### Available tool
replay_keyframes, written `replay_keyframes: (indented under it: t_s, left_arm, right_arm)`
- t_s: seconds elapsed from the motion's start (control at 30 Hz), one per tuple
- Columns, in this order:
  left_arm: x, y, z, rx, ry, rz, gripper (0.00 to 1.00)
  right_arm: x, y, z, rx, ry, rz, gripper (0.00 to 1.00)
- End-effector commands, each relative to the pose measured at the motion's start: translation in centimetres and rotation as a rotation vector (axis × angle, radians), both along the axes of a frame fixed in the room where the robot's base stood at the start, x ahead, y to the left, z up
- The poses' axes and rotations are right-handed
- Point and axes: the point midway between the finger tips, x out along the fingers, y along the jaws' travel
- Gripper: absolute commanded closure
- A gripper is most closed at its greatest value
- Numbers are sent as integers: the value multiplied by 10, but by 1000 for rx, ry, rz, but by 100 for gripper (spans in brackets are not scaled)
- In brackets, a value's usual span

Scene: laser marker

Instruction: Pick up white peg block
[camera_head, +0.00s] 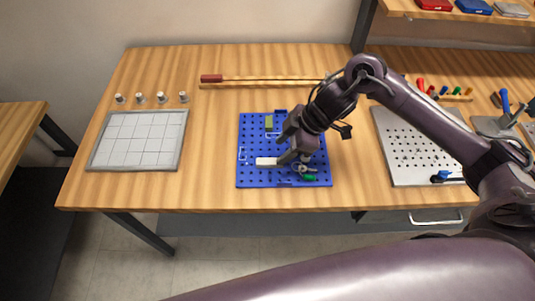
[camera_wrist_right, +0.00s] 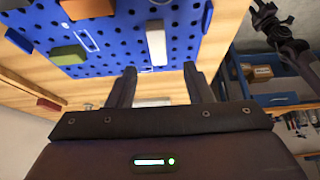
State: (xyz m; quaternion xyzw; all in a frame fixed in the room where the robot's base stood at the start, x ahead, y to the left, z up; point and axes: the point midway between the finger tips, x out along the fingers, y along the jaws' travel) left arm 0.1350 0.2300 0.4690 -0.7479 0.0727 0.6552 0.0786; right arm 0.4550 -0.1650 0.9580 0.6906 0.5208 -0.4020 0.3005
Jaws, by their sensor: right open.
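The white peg block (camera_head: 265,161) lies on the blue pegboard (camera_head: 248,178), left of its middle. My right gripper (camera_head: 292,158) is over the board, just to the right of the block, with empty jaws. In the right wrist view the white block (camera_wrist_right: 156,44) stands out from the blue board (camera_wrist_right: 115,32). There the right gripper's fingers (camera_wrist_right: 158,82) are apart, and the block appears beyond the gap between them, not gripped. Whether the fingertips touch the board cannot be told.
A green block (camera_head: 269,122) sits higher on the board. A green part (camera_head: 309,178) is near its lower edge. A white gridded tray (camera_head: 139,167) lies left, with several small cylinders behind it. Wooden rods (camera_head: 262,86) lie at the back. A grey perforated plate (camera_head: 405,178) is right.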

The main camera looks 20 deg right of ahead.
Motion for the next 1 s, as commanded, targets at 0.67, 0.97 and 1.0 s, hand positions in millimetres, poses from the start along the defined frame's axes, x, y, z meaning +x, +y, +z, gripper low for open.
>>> replay_keyframes:
  t_s: [0.67, 0.97, 1.0]
  left_arm:
    - [-9, 0, 14, 0, 12, -1, 64]
    - [-32, 1, 12, 3, 45, -1, 64]
    - [-34, 1, 12, 4, 48, -1, 64]
  right_arm:
    - [11, 25, -56, 0, -4, 1, 54]
    - [11, 25, -56, 0, -4, 1, 85]
    - [11, 25, -56, 0, -4, 1, 90]
